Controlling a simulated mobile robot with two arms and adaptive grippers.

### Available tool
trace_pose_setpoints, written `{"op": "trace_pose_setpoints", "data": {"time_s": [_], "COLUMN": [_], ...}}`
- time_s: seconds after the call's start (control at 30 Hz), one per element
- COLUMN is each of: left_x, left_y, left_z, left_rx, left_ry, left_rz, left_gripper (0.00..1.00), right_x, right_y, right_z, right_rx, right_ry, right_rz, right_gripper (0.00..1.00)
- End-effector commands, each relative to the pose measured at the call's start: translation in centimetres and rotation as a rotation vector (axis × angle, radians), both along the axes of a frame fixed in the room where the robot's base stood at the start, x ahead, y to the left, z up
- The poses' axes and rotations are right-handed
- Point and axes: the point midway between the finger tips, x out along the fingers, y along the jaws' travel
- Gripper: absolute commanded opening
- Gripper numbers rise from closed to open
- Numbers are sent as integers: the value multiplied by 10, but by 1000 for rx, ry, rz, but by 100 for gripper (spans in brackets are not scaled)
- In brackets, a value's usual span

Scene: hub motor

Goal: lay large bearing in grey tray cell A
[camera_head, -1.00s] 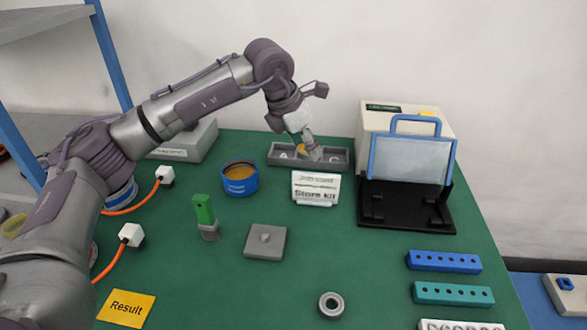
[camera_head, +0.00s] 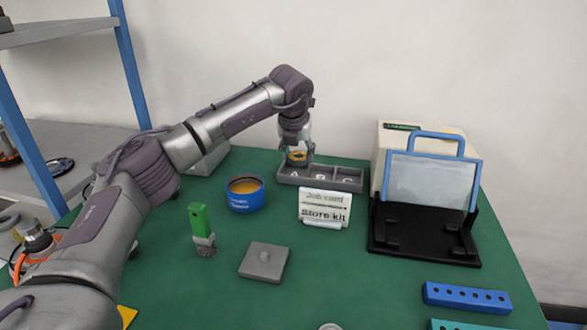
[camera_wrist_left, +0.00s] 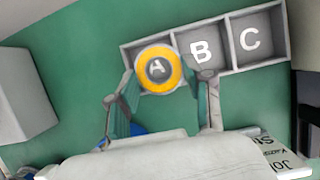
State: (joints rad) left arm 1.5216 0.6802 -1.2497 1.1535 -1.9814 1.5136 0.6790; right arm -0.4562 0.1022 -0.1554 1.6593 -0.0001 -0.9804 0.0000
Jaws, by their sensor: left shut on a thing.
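The large bearing (camera_wrist_left: 177,69), a pale ring with an orange band, is held between the fingertips of my left gripper (camera_head: 298,158). The grey tray (camera_head: 320,186) has three cells in a row, lettered A, B and C, and stands at the back of the green table. In the left wrist view the bearing covers much of cell A, and the letter A shows through its hole. In the head view the bearing (camera_head: 299,154) appears just above the tray's left end; the exact gap is hard to tell. Cells B and C are empty. My right gripper is not in view.
A job card stand (camera_head: 325,206) stands in front of the tray. A blue tub (camera_head: 245,198) is to its left, with a green-handled tool (camera_head: 201,228) and a grey plate (camera_head: 264,261) nearer.

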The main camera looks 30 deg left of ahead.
Motion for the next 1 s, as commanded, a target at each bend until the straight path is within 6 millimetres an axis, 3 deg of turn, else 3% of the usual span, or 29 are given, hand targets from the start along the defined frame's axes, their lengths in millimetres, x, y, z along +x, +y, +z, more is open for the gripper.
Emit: {"op": "trace_pose_setpoints", "data": {"time_s": [0.1, 0.27, 0.5, 1.0], "left_x": [4, 4, 4, 1], "left_y": [12, 16, 15, 16], "left_z": [-7, -16, -49, -63], "left_rx": [-1, -1, 0, 3], "left_ry": [-1, 0, 2, 15], "left_rz": [1, -1, -1, -1], "left_gripper": [14, 14, 13, 13], "right_x": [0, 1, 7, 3], "right_y": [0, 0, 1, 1], "right_z": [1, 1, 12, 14], "right_rx": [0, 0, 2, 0], "right_ry": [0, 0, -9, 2], "right_rz": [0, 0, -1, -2], "right_gripper": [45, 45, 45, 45]}}
